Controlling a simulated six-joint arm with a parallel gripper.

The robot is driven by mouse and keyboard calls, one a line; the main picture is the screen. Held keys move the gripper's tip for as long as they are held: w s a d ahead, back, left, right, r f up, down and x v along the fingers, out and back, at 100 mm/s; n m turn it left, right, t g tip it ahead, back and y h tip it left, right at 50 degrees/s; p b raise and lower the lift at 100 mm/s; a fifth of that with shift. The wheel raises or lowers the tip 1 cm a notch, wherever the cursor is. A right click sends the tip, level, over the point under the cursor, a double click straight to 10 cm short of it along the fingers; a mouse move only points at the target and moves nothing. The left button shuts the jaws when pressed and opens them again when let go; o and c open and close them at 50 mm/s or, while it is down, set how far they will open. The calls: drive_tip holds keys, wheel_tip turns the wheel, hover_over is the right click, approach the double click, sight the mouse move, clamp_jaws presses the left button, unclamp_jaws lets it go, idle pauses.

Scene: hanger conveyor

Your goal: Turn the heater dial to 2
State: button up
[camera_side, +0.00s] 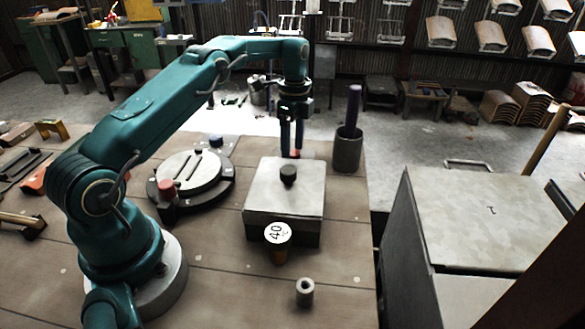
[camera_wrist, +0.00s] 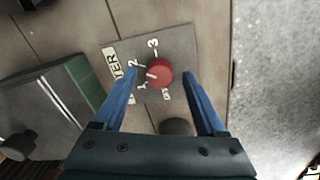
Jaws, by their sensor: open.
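The red heater dial (camera_wrist: 160,73) sits on a grey plate (camera_wrist: 182,46) in the wrist view. The plate has a HEATER label and the numbers 1, 2 and 3 around the dial. The dial's short white mark points left, seemingly between 1 and 2. My gripper (camera_wrist: 158,74) is open, with one blue finger on each side of the dial and a gap to both. In the side view my gripper (camera_side: 292,150) points down behind the grey box, and the fingers largely hide the dial.
A grey box (camera_side: 285,190) with a dark knob stands in front of my gripper. A dark cup (camera_side: 347,150) holding a purple rod stands close on the right. A round plate fixture (camera_side: 189,172) is on the left. The table's right edge is near.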

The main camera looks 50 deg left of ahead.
sight(292, 151)
wheel_tip(292, 151, up, 3)
drive_tip(key=shift+r, duration=0.15)
drive_tip(key=shift+a+r, duration=0.1)
drive_tip(key=shift+r, duration=0.15)
drive_tip(key=s+a+r, duration=0.6)
drive_tip(key=s+a, duration=0.1)
drive_tip(key=s, duration=0.1)
drive_tip(key=shift+s+a+r, duration=0.25)
drive_tip(key=shift+a+r, duration=0.15)
